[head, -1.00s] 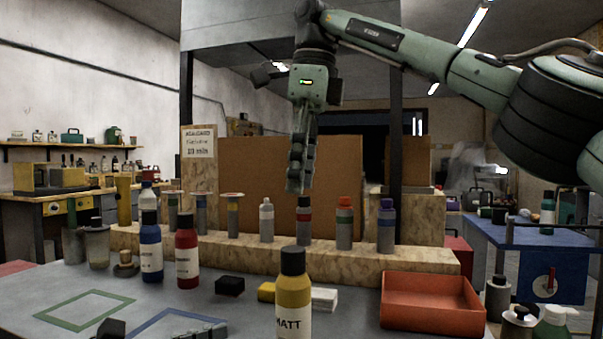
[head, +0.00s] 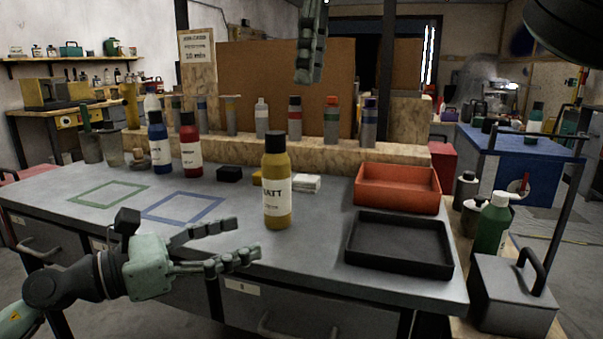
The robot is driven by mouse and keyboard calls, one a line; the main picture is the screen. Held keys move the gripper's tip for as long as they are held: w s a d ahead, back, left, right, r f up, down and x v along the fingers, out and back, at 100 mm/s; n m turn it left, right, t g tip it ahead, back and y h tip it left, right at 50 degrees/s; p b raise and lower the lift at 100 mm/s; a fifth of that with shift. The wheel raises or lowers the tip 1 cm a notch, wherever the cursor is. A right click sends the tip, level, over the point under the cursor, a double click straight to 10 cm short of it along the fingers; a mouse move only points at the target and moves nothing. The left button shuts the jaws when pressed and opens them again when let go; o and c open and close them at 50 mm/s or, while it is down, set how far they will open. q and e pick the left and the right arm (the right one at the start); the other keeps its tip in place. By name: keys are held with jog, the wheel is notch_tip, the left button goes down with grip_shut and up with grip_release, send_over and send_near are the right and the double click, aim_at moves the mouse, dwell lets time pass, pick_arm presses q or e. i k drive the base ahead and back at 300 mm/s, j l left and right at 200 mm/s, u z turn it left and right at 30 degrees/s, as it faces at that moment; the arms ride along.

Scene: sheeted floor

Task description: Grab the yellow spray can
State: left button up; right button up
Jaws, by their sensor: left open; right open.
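The yellow spray can (head: 277,190) stands upright on the grey workbench (head: 310,225), with a black cap and a white label reading "MATT". My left gripper (head: 247,243) is in front of the bench's front edge, to the lower left of the can. Its fingers point right and are spread open, with nothing between them. My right gripper (head: 309,75) hangs at the top of the view, above and beyond the can, only its fingers in sight; nothing shows in it. Neither gripper touches the can.
A blue bottle (head: 159,145) and a red bottle (head: 190,148) stand behind left. A black block (head: 229,174) and white block (head: 293,183) lie behind the can. A red tray (head: 397,190) and black tray (head: 398,245) are right.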

aim_at(276, 168)
jog(key=k+l, duration=0.8)
jog(key=k, duration=0.25)
